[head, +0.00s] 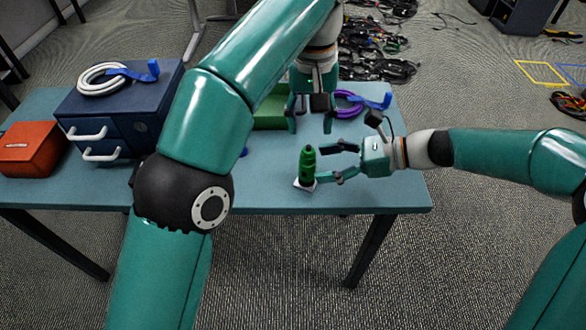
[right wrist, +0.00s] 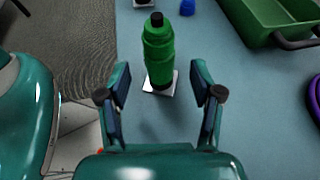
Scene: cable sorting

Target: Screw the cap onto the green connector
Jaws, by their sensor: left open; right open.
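The green connector (head: 307,166) stands upright on a small white plate (head: 304,187) near the table's front edge. Its top is narrow and dark in the right wrist view (right wrist: 159,55). My right gripper (head: 333,163) is open and empty, with its fingers pointing at the connector from the right. In the right wrist view the connector stands just beyond and between the fingertips (right wrist: 158,82). My left gripper (head: 312,115) is open, pointing down above the table behind the connector, with nothing seen in it. I cannot tell a separate cap for certain.
A small blue piece (right wrist: 187,7) lies beyond the connector. A purple cable coil (head: 348,104) lies at the back right. A blue drawer box (head: 118,117) and an orange-red box (head: 30,149) stand at the left.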

